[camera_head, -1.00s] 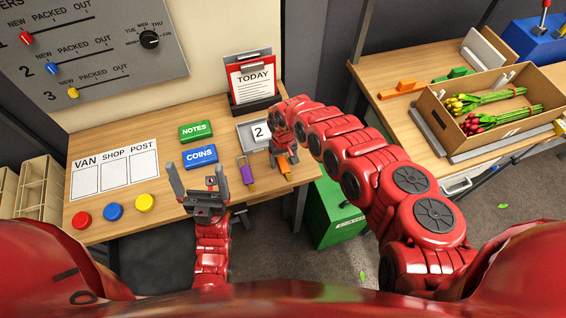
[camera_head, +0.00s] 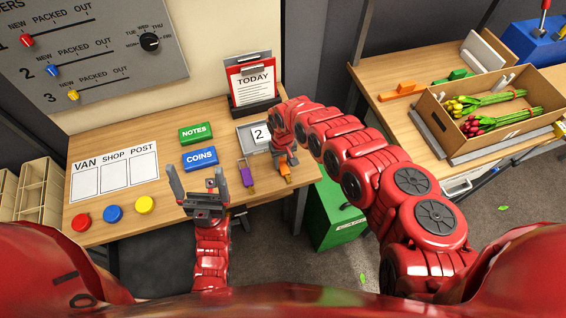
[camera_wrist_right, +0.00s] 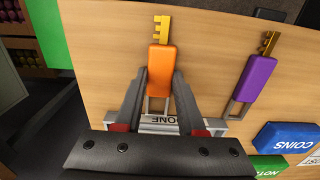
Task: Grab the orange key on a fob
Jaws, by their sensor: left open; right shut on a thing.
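The orange key on a fob (camera_head: 285,171) is at the right end of the desk, below the tray marked 2. In the right wrist view the orange fob (camera_wrist_right: 158,70) is upright in the picture with its gold key pointing up. My right gripper (camera_wrist_right: 159,80) is shut on the lower part of the fob, a finger on each side. In the head view, my right gripper (camera_head: 284,157) is partly hidden by its own arm. My left gripper (camera_head: 205,185) is open and empty over the desk's front, left of the purple key on a fob (camera_head: 247,178).
The purple key also shows in the right wrist view (camera_wrist_right: 257,78), beside the orange one. The blue COINS box (camera_head: 200,159) and green NOTES box (camera_head: 195,132) lie left. Red, blue and yellow buttons (camera_head: 113,212) line the desk's front. A green box (camera_head: 335,215) stands below right.

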